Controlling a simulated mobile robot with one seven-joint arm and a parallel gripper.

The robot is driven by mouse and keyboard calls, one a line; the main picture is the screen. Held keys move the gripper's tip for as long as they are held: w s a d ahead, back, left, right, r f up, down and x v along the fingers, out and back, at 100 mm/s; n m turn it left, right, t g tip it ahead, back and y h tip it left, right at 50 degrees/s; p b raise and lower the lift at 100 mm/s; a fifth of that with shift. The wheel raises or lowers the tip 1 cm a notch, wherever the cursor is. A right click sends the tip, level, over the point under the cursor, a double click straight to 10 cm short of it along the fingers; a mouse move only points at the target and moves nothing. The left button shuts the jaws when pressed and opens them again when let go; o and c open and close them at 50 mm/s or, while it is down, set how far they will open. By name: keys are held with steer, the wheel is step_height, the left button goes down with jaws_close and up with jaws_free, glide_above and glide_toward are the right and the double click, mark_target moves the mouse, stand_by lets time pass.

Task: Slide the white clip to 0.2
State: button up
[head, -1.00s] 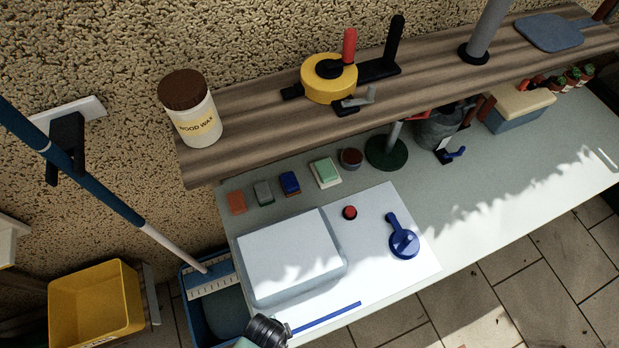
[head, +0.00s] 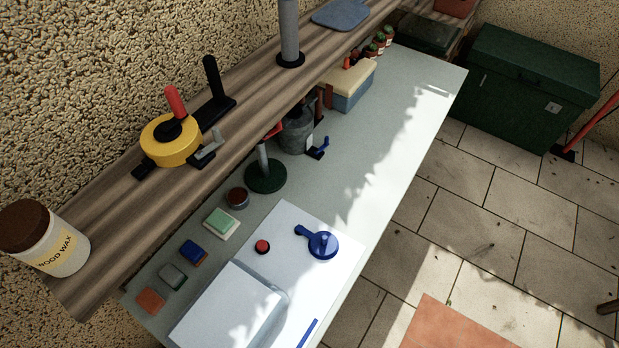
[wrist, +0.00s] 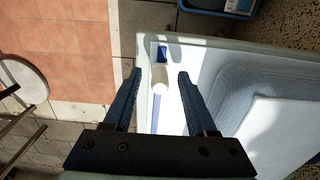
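In the wrist view my gripper (wrist: 158,78) is open, with one dark blue finger on each side of the picture's middle. A small rounded white piece, apparently the white clip (wrist: 160,88), shows between the fingertips; I cannot tell how far below them it is. A straight blue strip (wrist: 155,116) runs along the white panel (wrist: 172,115) from the white piece toward my gripper, and a blue patch (wrist: 162,53) lies beyond it. In the head view the blue strip (head: 308,334) shows at the bottom edge. The clip and my gripper are out of that view.
A raised whitish box or lid (head: 228,312) stands beside the strip. A red button (head: 262,246) and a blue rotary handle (head: 320,245) are on the panel. A wooden shelf (head: 130,215) overhangs the bench's back. The bench's right part (head: 400,120) is mostly clear.

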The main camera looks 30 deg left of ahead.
steer(key=shift+w+r, duration=0.1)
steer(key=shift+w, duration=0.05)
step_height(320, 180, up, 7)
steer(key=p, duration=0.7)
stand_by(0.3)
step_height(320, 180, up, 13)
steer(key=b, duration=0.1)
stand_by(0.8)
stand_by(0.5)
